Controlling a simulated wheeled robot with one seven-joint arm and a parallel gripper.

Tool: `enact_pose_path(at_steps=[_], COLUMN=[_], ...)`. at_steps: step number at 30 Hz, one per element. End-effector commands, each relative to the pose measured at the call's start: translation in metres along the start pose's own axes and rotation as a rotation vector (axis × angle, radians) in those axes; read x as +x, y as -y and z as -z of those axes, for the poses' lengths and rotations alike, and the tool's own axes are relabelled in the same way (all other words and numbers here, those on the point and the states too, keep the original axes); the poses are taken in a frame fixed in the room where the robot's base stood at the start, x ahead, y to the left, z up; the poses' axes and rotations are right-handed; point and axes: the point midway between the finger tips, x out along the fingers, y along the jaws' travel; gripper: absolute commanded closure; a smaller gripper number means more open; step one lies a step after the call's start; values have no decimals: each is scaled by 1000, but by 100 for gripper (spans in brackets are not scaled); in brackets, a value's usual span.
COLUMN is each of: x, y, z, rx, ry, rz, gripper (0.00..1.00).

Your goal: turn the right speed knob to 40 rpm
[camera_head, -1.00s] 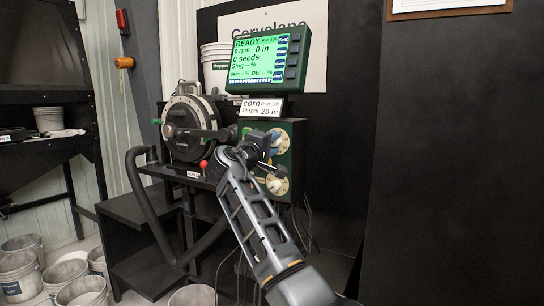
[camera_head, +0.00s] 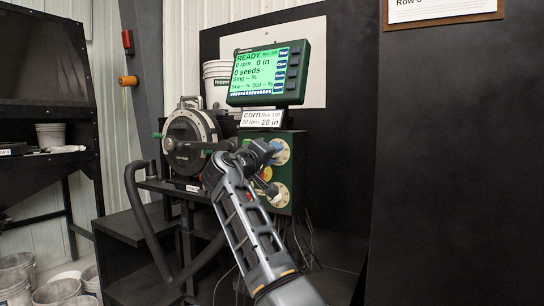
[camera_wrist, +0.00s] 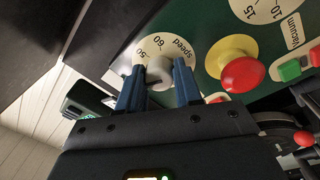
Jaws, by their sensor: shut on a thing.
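The speed knob (camera_wrist: 160,76) is grey and sits on a cream dial (camera_wrist: 180,44) with numbers such as 60 around it, in the wrist view. My gripper (camera_wrist: 160,78) has its two blue fingers on either side of this knob and is shut on it. The knob's pointer is hard to make out. In the head view the upper cream dial (camera_head: 283,155) on the green panel is partly hidden by my gripper (camera_head: 272,150). The monitor (camera_head: 268,72) reads READY, 0 rpm, 0 in and 0 seeds.
A red stop button on a yellow base (camera_wrist: 240,72) lies beside the knob, with the vacuum dial (camera_wrist: 262,8) beyond it. A card (camera_head: 262,118) reading corn and 20 in hangs under the monitor. A round seed meter (camera_head: 190,142) stands to the left.

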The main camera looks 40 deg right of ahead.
Motion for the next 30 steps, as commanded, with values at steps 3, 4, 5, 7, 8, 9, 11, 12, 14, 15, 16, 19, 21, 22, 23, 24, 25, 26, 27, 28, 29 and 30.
enact_pose_path(at_steps=[3,4,5,7,8,9,11,12,14,15,16,19,21,22,23,24,25,26,27,28,29,30], x=[0,0,0,0,0,0,0,0,0,0,0,0,-1,-3,-5,-8,-12,-16,-23,-28,-33,-40], y=[2,2,2,2,2,2,2,2,1,1,1,1,1,1,1,1,1,1,1,1,1,1], z=[-2,-2,-2,-2,-2,-2,-2,-2,-1,-1,-1,-1,0,0,0,0,0,0,0,0,0,0], rx=[-3,-3,-4,-4,-4,-3,-3,-3,-2,-2,-2,-2,-2,-2,-2,-3,-2,-2,-2,-1,-1,-2], ry=[5,6,6,6,5,5,4,3,3,3,2,2,1,1,1,1,1,0,-1,-1,0,0], rz=[2,2,2,2,2,2,2,1,1,1,1,1,1,1,1,1,1,1,1,2,2,2], gripper=[96,96,96,61,58,54,48,45,40,40,40,40,40,40,40,40,40,40,40,40,40,40])
